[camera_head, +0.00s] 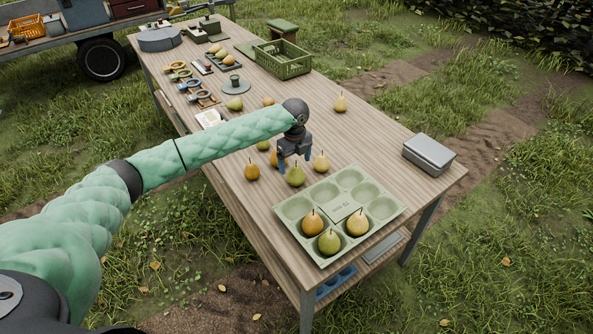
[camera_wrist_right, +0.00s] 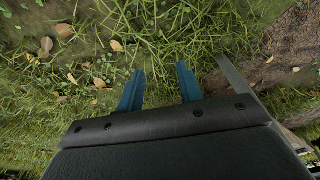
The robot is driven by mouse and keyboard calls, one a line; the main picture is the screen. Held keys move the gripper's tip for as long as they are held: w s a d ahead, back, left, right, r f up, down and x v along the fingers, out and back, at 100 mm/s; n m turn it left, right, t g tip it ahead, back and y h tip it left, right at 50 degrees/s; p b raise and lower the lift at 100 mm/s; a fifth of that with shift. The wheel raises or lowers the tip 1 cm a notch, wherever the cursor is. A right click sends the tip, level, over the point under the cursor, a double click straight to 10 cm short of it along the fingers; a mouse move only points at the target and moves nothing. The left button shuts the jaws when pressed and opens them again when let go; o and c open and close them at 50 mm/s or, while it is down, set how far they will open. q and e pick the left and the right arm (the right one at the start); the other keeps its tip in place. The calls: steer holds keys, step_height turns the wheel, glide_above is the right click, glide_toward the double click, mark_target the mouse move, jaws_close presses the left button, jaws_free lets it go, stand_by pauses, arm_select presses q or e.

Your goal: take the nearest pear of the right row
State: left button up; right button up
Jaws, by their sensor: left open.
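Several loose pears stand on the wooden table (camera_head: 390,150). Near my left gripper (camera_head: 294,164) are an orange-brown pear (camera_head: 251,172) to its left, a yellow-green pear (camera_head: 296,176) just below it, and a pale yellow pear (camera_head: 321,162) to its right. Another pear (camera_head: 263,145) stands behind, and one more is partly hidden by the gripper. The left gripper is open, pointing down over this group, with blue fingers; I see nothing held. My right gripper (camera_wrist_right: 160,70) shows in the right wrist view, fingers apart and empty over grass.
A green moulded tray (camera_head: 292,210) at the near end holds three pears in its hollows; other hollows are empty. A grey box (camera_head: 429,152) sits at the right edge. A lone yellow pear (camera_head: 341,104) and a green crate (camera_head: 284,62) are farther back.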

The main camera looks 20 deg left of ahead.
mark_target(295, 172)
arm_select(q)
steer(key=shift+s+a+f, duration=0.1)
steer(key=shift+f, duration=0.55)
steer(key=shift+f+p, duration=0.15)
steer(key=shift+p, duration=0.2)
steer(key=shift+f, duration=0.2)
steer(key=f+p, duration=0.2)
steer(key=f, duration=0.1)
steer(key=shift+w+f+p, duration=0.2)
steer(key=shift+f+p, duration=0.1)
steer(key=shift+f, duration=0.75)
steer(key=c, duration=1.2)
arm_select(e)
steer(key=s+d+f, duration=0.5)
steer(key=s+f, duration=0.1)
steer(key=f, duration=0.2)
arm_select(q)
steer(key=shift+r, duration=0.1)
steer(key=shift+r, duration=0.1)
arm_select(e)
steer(key=shift+f, duration=0.1)
